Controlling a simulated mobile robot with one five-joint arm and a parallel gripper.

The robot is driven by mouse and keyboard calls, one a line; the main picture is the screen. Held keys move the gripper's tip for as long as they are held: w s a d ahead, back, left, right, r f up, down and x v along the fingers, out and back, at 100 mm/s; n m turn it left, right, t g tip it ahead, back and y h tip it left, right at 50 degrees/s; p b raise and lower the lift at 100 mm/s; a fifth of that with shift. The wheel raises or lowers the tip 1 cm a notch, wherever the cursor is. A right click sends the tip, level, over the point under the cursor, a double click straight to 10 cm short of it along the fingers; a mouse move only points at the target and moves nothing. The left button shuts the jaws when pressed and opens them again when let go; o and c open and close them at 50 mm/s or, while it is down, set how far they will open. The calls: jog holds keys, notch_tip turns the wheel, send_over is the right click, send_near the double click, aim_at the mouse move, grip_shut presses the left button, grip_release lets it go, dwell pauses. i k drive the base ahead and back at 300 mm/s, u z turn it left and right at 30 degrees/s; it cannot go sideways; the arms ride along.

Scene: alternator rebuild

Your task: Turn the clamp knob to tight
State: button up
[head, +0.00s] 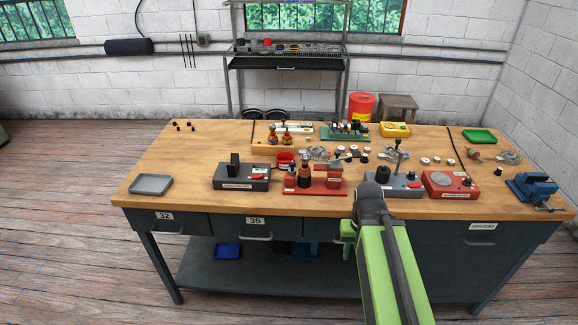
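A grey-blue fixture (408,191) with a thin upright post and a small red part stands near the table's front edge, right of centre. My arm's dark joint is in front of its left side. I cannot tell for sure which part is the clamp knob or how it is set. A blue vise-like device (533,188) with a handle sits at the front right corner. My green arm reaches up from the bottom to the bench front. A small pale green part, perhaps my gripper (348,229), shows left of the arm; its fingers cannot be made out.
The wooden workbench (200,160) carries a red box with a dial (449,184), a red fixture (322,186), a dark box (241,176) and an empty grey tray (151,184). Several small parts lie behind them. The left part of the bench top is mostly clear.

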aim_at(291, 170)
jog(key=u, duration=0.4)
jog(key=k, duration=1.3)
jog(key=u, duration=1)
jog(key=i, duration=2.55)
jog(key=u, duration=0.3)
